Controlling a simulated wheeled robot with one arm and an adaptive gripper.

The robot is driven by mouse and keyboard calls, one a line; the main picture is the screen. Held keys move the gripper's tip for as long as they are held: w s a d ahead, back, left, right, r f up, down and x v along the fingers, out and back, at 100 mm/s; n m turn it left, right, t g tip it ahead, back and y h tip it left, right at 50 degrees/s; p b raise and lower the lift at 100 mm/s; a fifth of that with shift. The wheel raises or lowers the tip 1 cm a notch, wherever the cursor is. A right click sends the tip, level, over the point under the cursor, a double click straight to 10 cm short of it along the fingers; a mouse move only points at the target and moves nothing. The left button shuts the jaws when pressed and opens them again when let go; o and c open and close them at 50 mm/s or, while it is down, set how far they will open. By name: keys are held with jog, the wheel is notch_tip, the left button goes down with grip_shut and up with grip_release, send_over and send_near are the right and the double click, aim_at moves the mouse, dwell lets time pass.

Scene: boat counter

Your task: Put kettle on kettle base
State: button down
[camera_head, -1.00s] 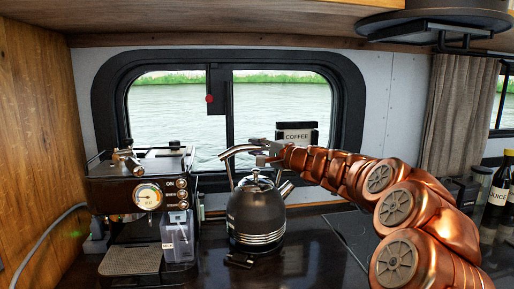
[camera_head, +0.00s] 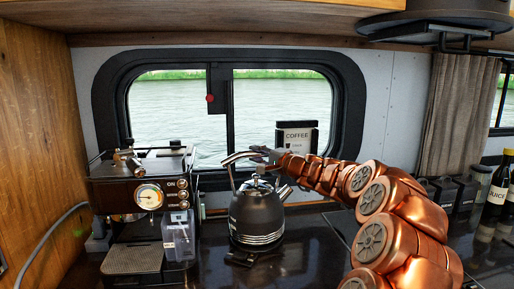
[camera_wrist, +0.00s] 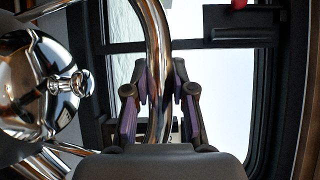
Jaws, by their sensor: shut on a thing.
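The dark kettle (camera_head: 257,212) with a silver lower band stands upright on the counter, right of the coffee machine. Its shiny curved handle (camera_head: 229,168) also shows in the wrist view (camera_wrist: 160,60). My gripper (camera_head: 262,154) is shut on the upper part of the handle; in the wrist view its two fingers (camera_wrist: 160,105) are on either side of it. The kettle's lid (camera_wrist: 35,85) is at the left there. A dark piece of the kettle base (camera_head: 241,259) shows at the kettle's front foot. I cannot tell whether the kettle is fully seated or slightly above it.
The coffee machine (camera_head: 145,200) stands close on the kettle's left. A coffee box (camera_head: 298,137) is behind my gripper by the window. Dark counter (camera_head: 300,255) is clear right of the kettle.

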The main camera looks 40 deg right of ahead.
jog(key=shift+f, duration=0.15)
dwell(0.3)
jog(key=c, duration=1)
grip_release()
jog(key=shift+f, duration=0.1)
jog(key=shift+s, duration=0.1)
jog(key=s+b, duration=0.1)
jog(key=s, duration=0.3)
jog(key=s+d+b, duration=0.1)
jog(key=s, duration=0.3)
jog(key=s+b, duration=0.1)
jog(key=s, duration=0.2)
jog(key=shift+s+d, duration=0.3)
jog(key=shift+s, duration=0.1)
